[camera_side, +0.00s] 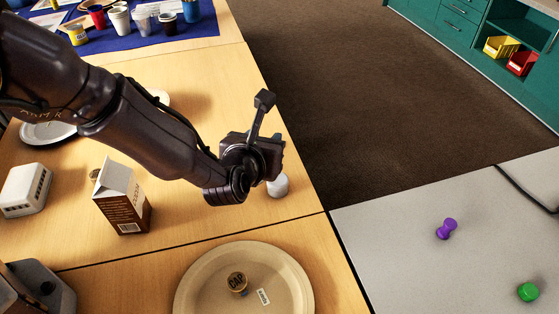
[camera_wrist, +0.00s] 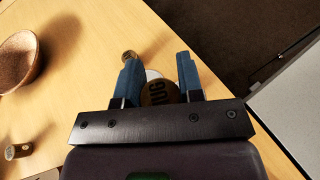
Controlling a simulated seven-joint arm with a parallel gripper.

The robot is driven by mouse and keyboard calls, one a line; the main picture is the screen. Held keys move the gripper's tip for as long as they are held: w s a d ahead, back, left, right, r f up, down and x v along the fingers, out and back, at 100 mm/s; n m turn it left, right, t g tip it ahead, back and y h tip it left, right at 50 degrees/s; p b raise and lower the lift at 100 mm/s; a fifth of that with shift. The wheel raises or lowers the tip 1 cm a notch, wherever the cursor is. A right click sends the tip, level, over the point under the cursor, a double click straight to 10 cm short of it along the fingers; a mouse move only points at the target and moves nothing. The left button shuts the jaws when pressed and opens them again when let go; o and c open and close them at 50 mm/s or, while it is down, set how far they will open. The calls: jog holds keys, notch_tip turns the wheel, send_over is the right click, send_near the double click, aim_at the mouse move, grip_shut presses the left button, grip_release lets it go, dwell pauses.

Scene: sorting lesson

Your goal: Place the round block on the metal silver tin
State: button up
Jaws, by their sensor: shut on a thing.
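My gripper (camera_side: 262,163) is low over the right edge of the wooden table. In the wrist view its two blue fingers (camera_wrist: 157,68) are apart, with a round wooden block (camera_wrist: 159,93) marked with dark letters like "UG" between them. I take them as shut on this block. A pale, whitish-silver round thing (camera_side: 278,186) stands on the table just under the gripper, perhaps the silver tin. Part of a pale disc (camera_wrist: 152,74) shows beyond the block in the wrist view. Whether the block touches it is hidden. A small brownish round piece (camera_wrist: 129,56) shows by the left fingertip.
A brown-and-white carton (camera_side: 121,196) and a white box (camera_side: 26,189) stand left. A brown bowl (camera_wrist: 18,62) is left in the wrist view. Cups stand on a blue mat (camera_side: 203,30) behind.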

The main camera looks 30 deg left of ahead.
jog(key=w+f, duration=0.1)
jog(key=f, duration=0.1)
jog(key=w+d+f, duration=0.1)
jog(key=w+f, duration=0.1)
jog(key=shift+d, duration=0.2)
jog(key=shift+w+d+f, duration=0.1)
jog(key=shift+f, duration=1.6)
jog(key=shift+f, duration=0.15)
jog(key=o, duration=0.9)
